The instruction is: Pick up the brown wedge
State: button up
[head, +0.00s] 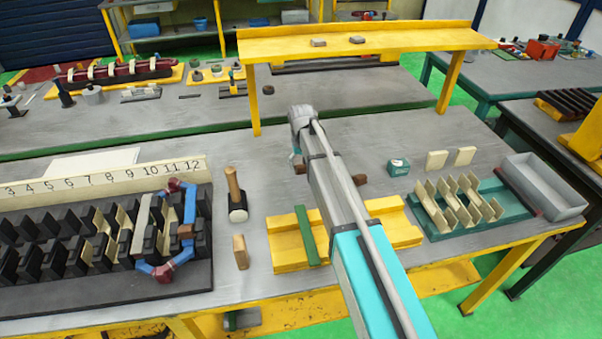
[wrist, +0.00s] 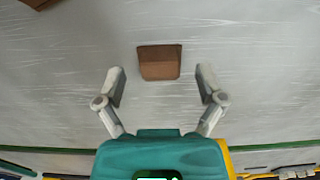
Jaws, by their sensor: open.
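A brown wedge (wrist: 160,64) lies on the grey workbench, centred just beyond my fingertips in the wrist view. In the head view, this brown wedge (head: 301,168) shows just left of my arm, partly hidden. My gripper (wrist: 161,82) is open and empty, with one finger on each side of the wedge's line and apart from it. In the head view, my gripper (head: 295,152) is mostly hidden behind my arm. A second brown block (head: 360,179) lies right of my arm; a brown block also shows at the wrist view's upper left corner (wrist: 38,3).
A yellow raised shelf (head: 350,40) with small brown blocks stands behind my arm. A yellow fixture (head: 288,250) lies under my arm. A mallet (head: 236,195) and the black slotted stator (head: 100,295) are left. A green rack (head: 440,228) and grey tray (head: 545,180) are right.

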jog(key=shift+f+b, duration=0.5)
jog(key=shift+f, duration=0.3)
grip_shut()
dwell(0.4)
jog(key=shift+r, duration=0.15)
notch_tip(320, 180, up, 3)
jog(key=p, duration=0.3)
jog(key=shift+f, duration=0.2)
jog(key=s+d+r+p, duration=0.5)
jog(key=s+r+p, duration=0.5)
jog(key=s, duration=0.3)
jog(key=shift+d, duration=0.1)
dwell(0.5)
